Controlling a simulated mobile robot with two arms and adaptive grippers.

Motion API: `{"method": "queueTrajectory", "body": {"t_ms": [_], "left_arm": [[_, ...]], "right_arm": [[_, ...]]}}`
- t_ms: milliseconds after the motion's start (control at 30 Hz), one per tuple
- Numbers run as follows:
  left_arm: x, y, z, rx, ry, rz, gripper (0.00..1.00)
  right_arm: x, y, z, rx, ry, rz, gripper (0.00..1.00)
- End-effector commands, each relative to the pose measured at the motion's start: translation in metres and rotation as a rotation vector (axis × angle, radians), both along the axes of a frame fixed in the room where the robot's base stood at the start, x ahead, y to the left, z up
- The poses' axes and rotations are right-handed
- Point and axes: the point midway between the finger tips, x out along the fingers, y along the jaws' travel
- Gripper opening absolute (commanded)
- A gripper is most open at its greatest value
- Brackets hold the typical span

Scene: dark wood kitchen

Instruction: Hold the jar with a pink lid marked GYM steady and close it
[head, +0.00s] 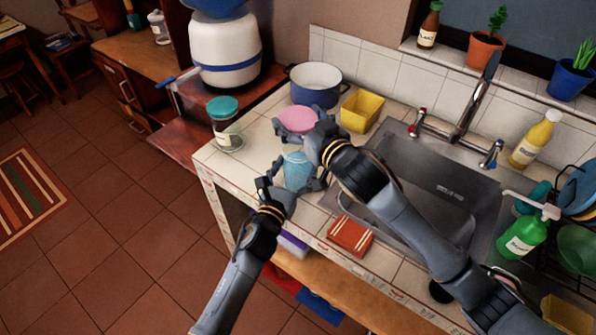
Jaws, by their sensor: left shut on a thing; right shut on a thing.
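The jar (297,170) is a pale blue, see-through body near the counter's front edge, left of the sink. My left gripper (291,184) is shut on the jar, its fingers on either side. The pink lid (296,119) shows above and behind the jar's top in the picture. My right gripper (302,132) is shut on the pink lid. The lid looks apart from the jar's rim, but the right gripper's fingers partly hide the space between. No GYM marking is readable, and the jar's lower part is partly hidden by my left gripper.
A blue-and-white pot (316,84) and a yellow container (361,111) stand behind. The sink (440,190) is to the right. A folded red cloth (350,235) lies at the front edge.

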Motion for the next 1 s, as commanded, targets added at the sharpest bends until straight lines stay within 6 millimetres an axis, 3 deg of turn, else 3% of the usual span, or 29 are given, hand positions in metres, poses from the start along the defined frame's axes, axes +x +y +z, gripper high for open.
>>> {"method": "queueTrajectory", "body": {"t_ms": [433, 1000], "left_arm": [[0.000, 0.000, 0.000, 0.001, 0.001, 0.000, 0.17], [0.000, 0.000, -0.001, 0.001, 0.001, 0.000, 0.17]], "right_arm": [[0.000, -0.001, -0.048, -0.002, 0.002, 0.000, 0.66], [0.001, -0.001, -0.051, -0.003, 0.001, -0.001, 0.66]]}}
